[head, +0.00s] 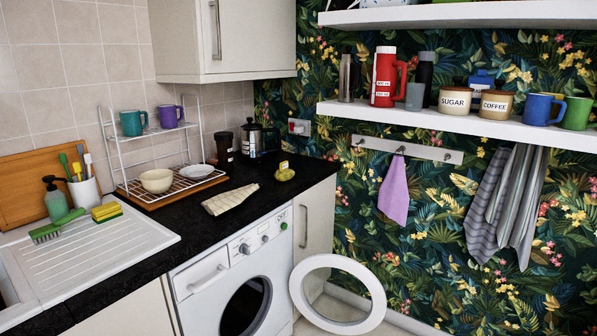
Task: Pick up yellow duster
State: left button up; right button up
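A folded, pale yellow-cream striped cloth (230,199) lies flat on the black counter (262,184), above the washing machine. A yellow and green sponge (106,212) sits on the white sink drainer to the left. A purple cloth (394,189) hangs from a wall hook at the right. Neither of my grippers shows in the head view.
A dish rack (165,180) with mugs and a bowl stands left of the cloth. A small yellow-green item (284,172) lies to its right. The washing machine (240,285) has its round door (337,294) swung open in front. Bare counter surrounds the cloth.

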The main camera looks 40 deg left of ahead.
aim_at(284, 174)
jog(key=u, duration=0.3)
jog(key=i, duration=2.05)
jog(key=u, duration=0.75)
